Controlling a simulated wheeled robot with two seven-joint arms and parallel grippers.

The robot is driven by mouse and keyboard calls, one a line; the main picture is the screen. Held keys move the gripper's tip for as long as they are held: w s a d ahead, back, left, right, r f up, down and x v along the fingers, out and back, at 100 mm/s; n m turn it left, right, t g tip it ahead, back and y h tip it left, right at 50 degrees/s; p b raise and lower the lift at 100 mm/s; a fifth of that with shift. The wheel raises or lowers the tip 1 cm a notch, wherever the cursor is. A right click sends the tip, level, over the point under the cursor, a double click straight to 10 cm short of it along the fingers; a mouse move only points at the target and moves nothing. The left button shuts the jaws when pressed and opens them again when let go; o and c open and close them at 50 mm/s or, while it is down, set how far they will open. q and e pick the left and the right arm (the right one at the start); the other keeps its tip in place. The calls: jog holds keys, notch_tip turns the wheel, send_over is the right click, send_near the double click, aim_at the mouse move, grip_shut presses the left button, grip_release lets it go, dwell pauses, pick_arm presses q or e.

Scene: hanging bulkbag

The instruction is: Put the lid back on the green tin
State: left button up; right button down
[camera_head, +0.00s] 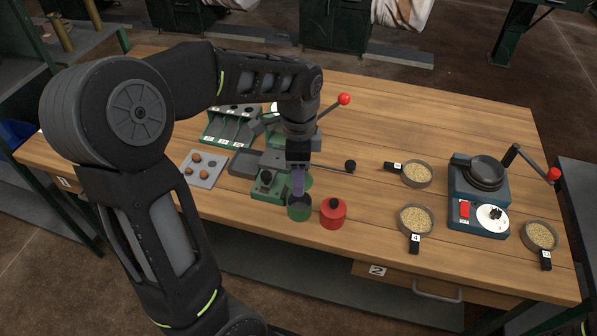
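The green tin (299,211) stands near the front edge of the wooden table, just left of a red tin (333,214) whose lid has a black knob. My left gripper (297,192) points straight down, directly above the green tin. Its fingers overlap the tin's top in this view. I cannot tell whether they are open or shut, or whether they hold anything. A green shape with a dark knob (266,177) is just left of the gripper; I cannot tell whether it is the lid or part of the device there. My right gripper is not in view.
A lever with a red knob (344,99) rises behind the gripper. A grey tray (201,182) with brown pieces is to the left. Several pans of grain, including one (416,219), and a dark blue machine (477,215) are to the right. Bare table (430,125) lies behind them.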

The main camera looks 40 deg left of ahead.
pick_arm(q)
jog(key=shift+f+b, duration=2.35)
jog(key=shift+f, duration=0.75)
jog(key=shift+f, duration=0.15)
dwell(0.5)
jog(key=o, duration=1.8)
